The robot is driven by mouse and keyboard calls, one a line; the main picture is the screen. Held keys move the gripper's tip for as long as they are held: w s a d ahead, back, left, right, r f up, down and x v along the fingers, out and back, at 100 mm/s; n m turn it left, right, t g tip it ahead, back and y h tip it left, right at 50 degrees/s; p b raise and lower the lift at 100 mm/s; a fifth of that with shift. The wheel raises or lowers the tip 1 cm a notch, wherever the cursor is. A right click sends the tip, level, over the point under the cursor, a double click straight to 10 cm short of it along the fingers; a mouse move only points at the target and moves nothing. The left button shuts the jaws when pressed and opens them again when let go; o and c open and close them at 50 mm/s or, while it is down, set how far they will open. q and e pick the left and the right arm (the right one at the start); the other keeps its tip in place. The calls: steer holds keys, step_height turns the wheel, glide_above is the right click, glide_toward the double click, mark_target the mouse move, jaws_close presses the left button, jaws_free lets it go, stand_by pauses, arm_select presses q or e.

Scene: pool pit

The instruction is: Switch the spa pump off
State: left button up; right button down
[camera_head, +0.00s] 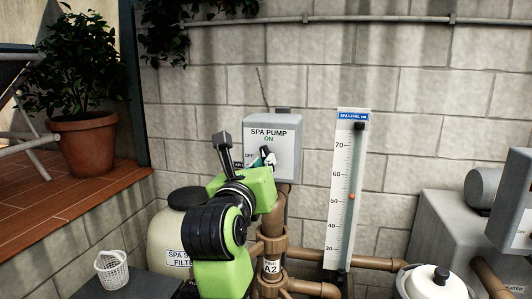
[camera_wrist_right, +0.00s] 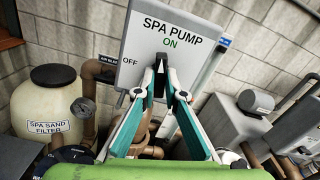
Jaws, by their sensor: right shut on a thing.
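The spa pump switch box (camera_head: 285,121) is a grey box on the block wall, marked SPA PUMP, with ON at the top and OFF at the left. It fills the upper middle of the right wrist view (camera_wrist_right: 195,45). My right gripper (camera_head: 268,157) is at the front of the box, shut on the switch handle. In the right wrist view the fingertips (camera_wrist_right: 161,84) close around the dark handle (camera_wrist_right: 161,66), just below ON and right of OFF. The fingers hide much of the handle, so its exact angle is unclear. My left gripper is out of view.
A spa level gauge (camera_head: 347,190) stands right of the box. Brown pipes (camera_head: 275,215) run below it, beside the sand filter (camera_head: 167,235). Grey equipment (camera_head: 445,220) is at the right. A small white basket (camera_head: 112,270) and potted plant (camera_head: 85,143) are left.

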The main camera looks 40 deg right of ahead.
steer(key=n+p, duration=1)
steer(key=n, duration=0.5)
steer(key=shift+n+p, duration=0.3)
steer(key=shift+n, duration=0.1)
steer(key=c, duration=2)
jaws_free()
steer(key=v, duration=0.7)
steer(key=shift+f, duration=0.1)
